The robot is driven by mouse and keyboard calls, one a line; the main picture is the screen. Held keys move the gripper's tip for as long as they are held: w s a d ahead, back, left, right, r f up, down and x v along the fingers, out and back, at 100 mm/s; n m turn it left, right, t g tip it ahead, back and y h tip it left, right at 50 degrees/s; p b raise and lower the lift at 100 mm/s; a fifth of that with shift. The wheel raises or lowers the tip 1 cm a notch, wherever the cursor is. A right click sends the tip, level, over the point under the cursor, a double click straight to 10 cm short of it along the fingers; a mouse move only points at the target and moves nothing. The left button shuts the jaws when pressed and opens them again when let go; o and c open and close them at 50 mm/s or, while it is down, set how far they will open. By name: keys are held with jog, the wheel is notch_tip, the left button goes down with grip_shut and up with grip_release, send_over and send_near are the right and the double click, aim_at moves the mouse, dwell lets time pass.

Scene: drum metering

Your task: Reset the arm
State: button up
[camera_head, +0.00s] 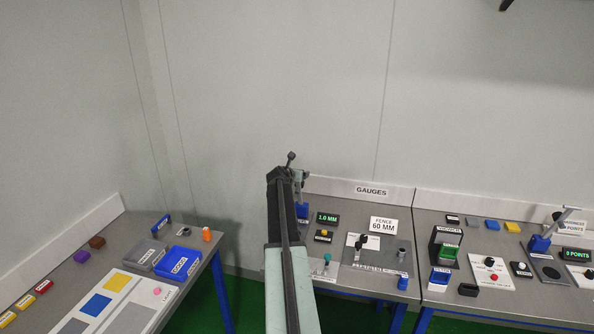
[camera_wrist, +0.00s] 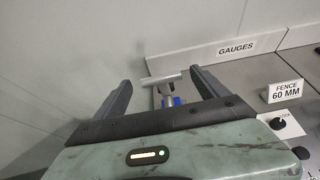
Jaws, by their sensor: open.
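My arm reaches forward from the bottom middle of the head view, and its dark end stands in front of the gauge bench. In the wrist view my gripper (camera_wrist: 162,90) has its two dark fingers spread wide with nothing held between them. Beyond the fingers, a grey bar on a blue-based gauge (camera_wrist: 168,100) shows in the gap, apart from them. In the head view the blue part of that gauge (camera_head: 302,210) is partly hidden behind my arm. The fingertips are hard to make out in the head view.
The gauge bench carries a 1.0 MM display (camera_head: 328,219), a FENCE 60 MM sign (camera_head: 383,225) and several knobs. A right bench holds a lever gauge (camera_head: 541,243). The left table (camera_head: 205,242) holds a grey bin (camera_head: 146,254), a blue bin (camera_head: 178,263) and coloured blocks. Green floor lies between.

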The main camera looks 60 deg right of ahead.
jog(key=v, duration=0.2)
jog(key=shift+a+r, duration=0.15)
jog(key=shift+a, duration=0.15)
jog(key=shift+s, duration=0.1)
